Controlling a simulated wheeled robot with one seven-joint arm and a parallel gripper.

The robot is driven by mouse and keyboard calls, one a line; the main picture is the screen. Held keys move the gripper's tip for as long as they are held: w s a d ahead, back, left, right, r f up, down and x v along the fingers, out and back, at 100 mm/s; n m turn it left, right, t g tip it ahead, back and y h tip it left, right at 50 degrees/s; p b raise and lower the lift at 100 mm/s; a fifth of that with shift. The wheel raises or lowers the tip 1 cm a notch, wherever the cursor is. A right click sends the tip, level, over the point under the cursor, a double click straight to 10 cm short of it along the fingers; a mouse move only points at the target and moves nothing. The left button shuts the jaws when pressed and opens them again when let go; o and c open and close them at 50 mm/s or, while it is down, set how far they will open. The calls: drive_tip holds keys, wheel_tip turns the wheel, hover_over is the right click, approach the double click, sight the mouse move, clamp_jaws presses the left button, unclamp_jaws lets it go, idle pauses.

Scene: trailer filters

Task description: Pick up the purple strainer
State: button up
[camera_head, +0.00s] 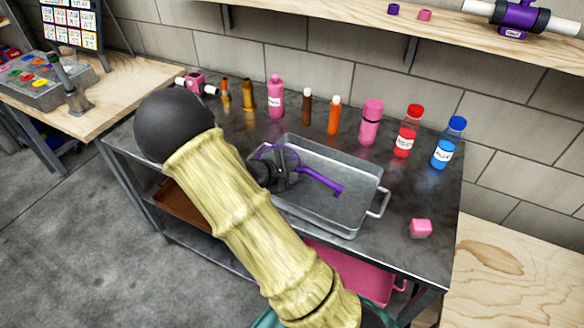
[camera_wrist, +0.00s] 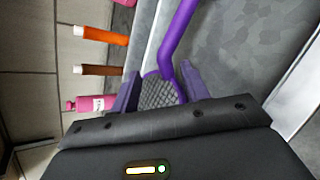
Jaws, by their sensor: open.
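The purple strainer (camera_head: 325,181) is in the metal tray (camera_head: 345,222) on the dark workbench. Its bent handle points right in the head view, and its rim shows behind my gripper (camera_head: 283,168). In the wrist view, the strainer's mesh bowl (camera_wrist: 160,92) lies between the two fingers of my gripper (camera_wrist: 160,73), and its purple handle (camera_wrist: 177,38) runs up and away. My gripper is open around the bowl. Whether the fingers touch it cannot be told. Part of the bowl is hidden by my gripper in the head view.
Several bottles stand along the bench's back, including a pink bottle (camera_head: 276,98), an orange bottle (camera_head: 335,116) and a blue bottle (camera_head: 449,143). A pink cube (camera_head: 420,228) sits right of the tray. A shelf (camera_head: 400,22) overhangs the back. The tray's right part is clear.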

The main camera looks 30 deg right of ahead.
sight(301, 170)
drive_tip(key=shift+d+f, duration=0.1)
drive_tip(key=shift+d, duration=0.05)
drive_tip(key=shift+f+x, duration=0.15)
drive_tip(key=shift+x, duration=1.15)
drive_tip(key=shift+f+x, duration=0.2)
drive_tip(key=shift+x, duration=1.1)
drive_tip(key=shift+s, duration=0.1)
clamp_jaws()
drive_tip(key=shift+r, duration=0.1)
wheel_tip(301, 170, up, 10)
drive_tip(key=shift+f+p, duration=0.1)
drive_tip(key=shift+p, duration=0.45)
drive_tip(key=shift+a, duration=0.25)
